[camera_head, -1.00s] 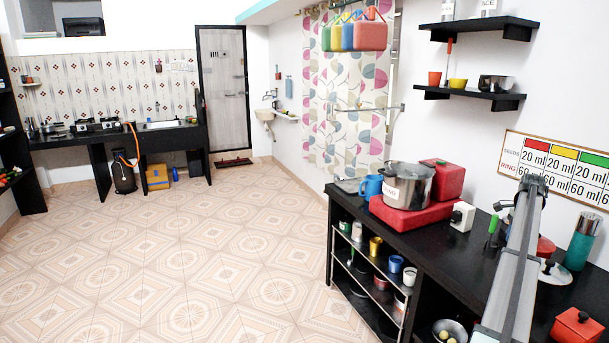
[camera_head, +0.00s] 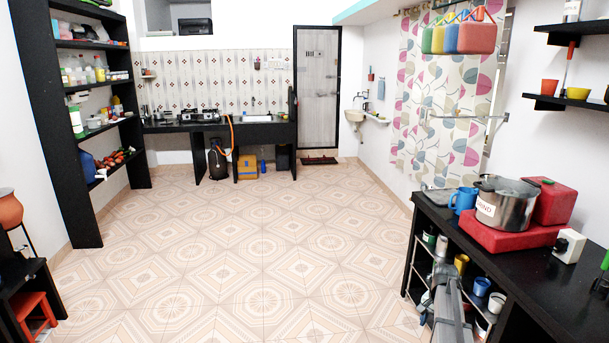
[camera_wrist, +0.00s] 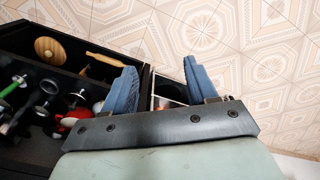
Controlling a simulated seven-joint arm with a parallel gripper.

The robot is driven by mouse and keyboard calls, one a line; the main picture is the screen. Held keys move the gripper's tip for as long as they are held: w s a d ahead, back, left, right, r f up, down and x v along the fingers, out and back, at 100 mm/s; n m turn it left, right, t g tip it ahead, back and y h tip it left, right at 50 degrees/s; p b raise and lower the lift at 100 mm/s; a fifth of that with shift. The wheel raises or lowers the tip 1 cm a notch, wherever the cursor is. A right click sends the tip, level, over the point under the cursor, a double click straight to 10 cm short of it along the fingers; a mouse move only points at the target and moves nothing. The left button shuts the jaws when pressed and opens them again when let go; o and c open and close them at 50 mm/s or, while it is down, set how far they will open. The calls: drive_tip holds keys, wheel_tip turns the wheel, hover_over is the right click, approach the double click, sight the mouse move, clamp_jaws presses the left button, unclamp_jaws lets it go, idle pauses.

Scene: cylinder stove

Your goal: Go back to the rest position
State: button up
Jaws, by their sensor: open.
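My gripper (camera_wrist: 160,85) shows in the wrist view with its two blue fingers spread apart and nothing between them. Beyond the fingers are tiled floor and the edge of a dark shelf unit. In the head view my grey arm rises from the bottom edge, in front of the right counter's shelves, and the gripper itself cannot be made out there.
Tall black shelves (camera_head: 75,150) stand at left. The tiled floor (camera_head: 260,250) between is clear.

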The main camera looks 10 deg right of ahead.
drive_tip(key=s+a+f+n, duration=0.3)
drive_tip(key=s+a+n, duration=0.15)
drive_tip(key=a, duration=0.75)
drive_tip(key=s+a+f+n, duration=0.3)
drive_tip(key=s+a+f, duration=0.15)
drive_tip(key=a, duration=0.75)
drive_tip(key=s+a+f+n, duration=0.3)
drive_tip(key=s+a+n, duration=0.15)
drive_tip(key=a, duration=0.75)
drive_tip(key=s+f+g, duration=0.2)
drive_tip(key=s+f, duration=0.4)
drive_tip(key=s, duration=0.3)
drive_tip(key=s+f+g, duration=0.2)
drive_tip(key=s+f, duration=0.5)
drive_tip(key=s, duration=0.3)
drive_tip(key=s+d+f+g, duration=0.1)
drive_tip(key=s+f+g, duration=0.1)
drive_tip(key=s+f, duration=0.4)
drive_tip(key=s, duration=0.4)
drive_tip(key=shift+s+f+m+g, duration=0.2)
drive_tip(key=shift+f+m+g, duration=0.1)
drive_tip(key=shift+f+m, duration=0.1)
